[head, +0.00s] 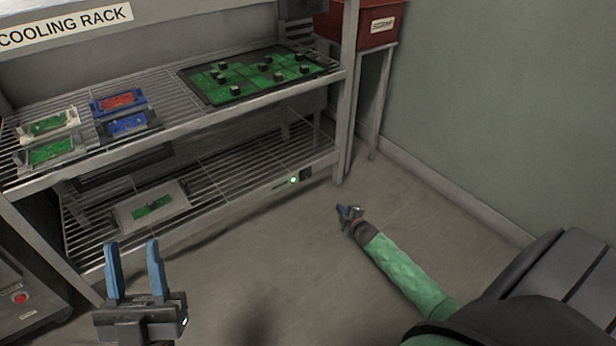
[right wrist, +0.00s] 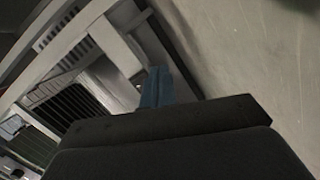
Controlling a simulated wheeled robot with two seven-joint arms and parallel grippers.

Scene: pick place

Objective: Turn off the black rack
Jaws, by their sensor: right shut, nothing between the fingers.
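The rack, labelled "COOLING RACK" (head: 64,27), is a grey metal frame with wire shelves in the head view. On its lower shelf's front edge, at the right end, a small black switch (head: 306,174) sits beside a lit green light (head: 293,180). My right gripper (head: 346,211) is shut and empty, low over the floor, to the right of and below the switch, apart from it. Its blue fingers (right wrist: 156,88) show together in the right wrist view, with rack parts beyond. My left gripper (head: 135,268) is open and empty in front of the lower shelf.
The upper shelf holds a large green board (head: 262,73) and several small boards in frames. The lower shelf holds a white tray (head: 151,206) with a green board. A red box (head: 362,25) stands beyond the rack's right post. A machine with a red button (head: 19,298) is at lower left.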

